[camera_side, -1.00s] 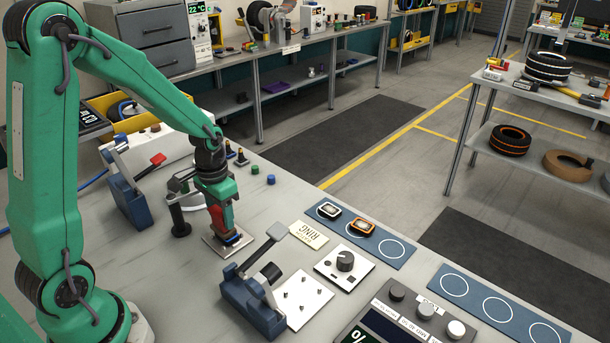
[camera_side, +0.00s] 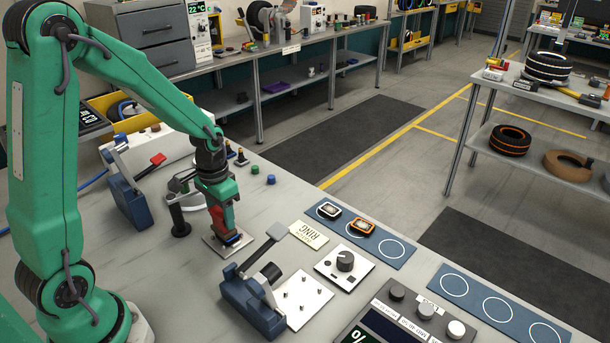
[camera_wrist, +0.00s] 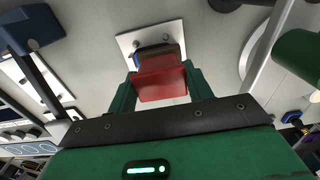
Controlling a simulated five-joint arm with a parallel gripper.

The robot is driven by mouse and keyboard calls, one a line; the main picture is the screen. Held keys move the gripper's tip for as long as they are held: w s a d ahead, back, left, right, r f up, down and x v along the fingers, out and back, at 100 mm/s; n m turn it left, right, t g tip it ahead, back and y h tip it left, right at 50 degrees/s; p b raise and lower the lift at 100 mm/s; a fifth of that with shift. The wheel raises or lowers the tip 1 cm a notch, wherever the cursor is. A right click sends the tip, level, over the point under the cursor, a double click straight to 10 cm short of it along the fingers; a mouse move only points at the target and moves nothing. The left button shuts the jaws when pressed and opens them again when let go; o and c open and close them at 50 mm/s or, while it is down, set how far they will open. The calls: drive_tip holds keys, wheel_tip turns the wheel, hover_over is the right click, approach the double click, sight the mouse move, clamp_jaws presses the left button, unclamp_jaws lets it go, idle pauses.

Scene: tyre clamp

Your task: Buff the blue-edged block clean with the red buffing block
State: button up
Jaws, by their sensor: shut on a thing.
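My gripper (camera_side: 221,222) points down over the bench and is shut on the red buffing block (camera_side: 216,217). In the wrist view the red block (camera_wrist: 162,82) sits between the two green fingers. The blue-edged block (camera_side: 233,240) lies right below it on a small pale plate (camera_side: 213,248). In the wrist view the blue-edged block (camera_wrist: 157,50) shows just beyond the red one, with a brownish top and a dark edge. The red block is on it or very close; I cannot tell if they touch. Most of its top is hidden.
A blue toggle clamp (camera_side: 250,300) with a pinned white plate (camera_side: 303,299) stands front right of my gripper. Another blue clamp (camera_side: 127,200) stands to the left. A knob panel (camera_side: 344,264) and a ringed blue mat (camera_side: 396,249) lie to the right.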

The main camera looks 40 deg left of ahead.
drive_tip(key=shift+a, duration=1.25)
drive_tip(key=shift+d+r, duration=0.1)
drive_tip(key=shift+r, duration=4)
